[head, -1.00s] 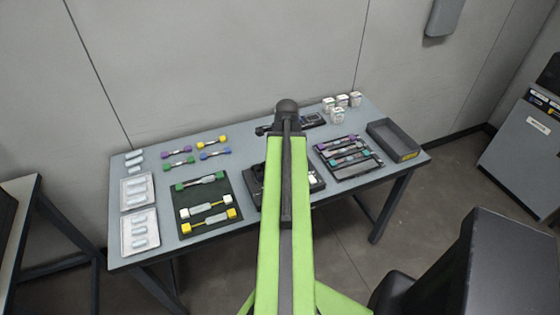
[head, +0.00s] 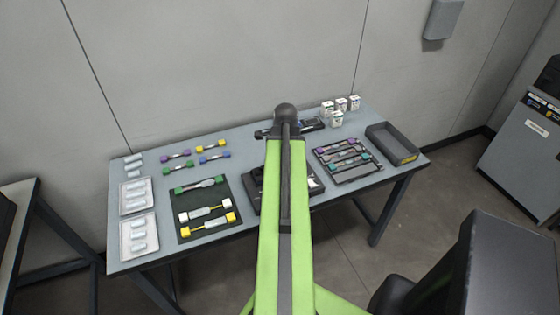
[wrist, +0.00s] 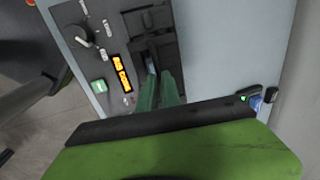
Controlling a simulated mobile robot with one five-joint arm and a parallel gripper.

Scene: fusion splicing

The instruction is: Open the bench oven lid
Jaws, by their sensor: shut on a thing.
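The bench oven shows in the wrist view as a dark panel (wrist: 112,62) with a black knob, an orange lit display and a pale green button. Its black lid part (wrist: 155,42) lies to the right of the panel. My gripper (wrist: 160,90) has green fingers close together at the lid part, shut on what seems to be its edge or handle. The exact grip is hard to see. In the head view, a dark unit (head: 313,184) at the front middle of the table looks like the oven, mostly hidden behind my arm; my gripper is hidden there.
The table (head: 235,143) also holds a dark mat (head: 205,207) with colored-end holders, a dark tray of holders (head: 345,158), an empty grey bin (head: 395,143), small white boxes (head: 336,119) and white blister trays (head: 138,232). A dark device (head: 308,125) stands at the back.

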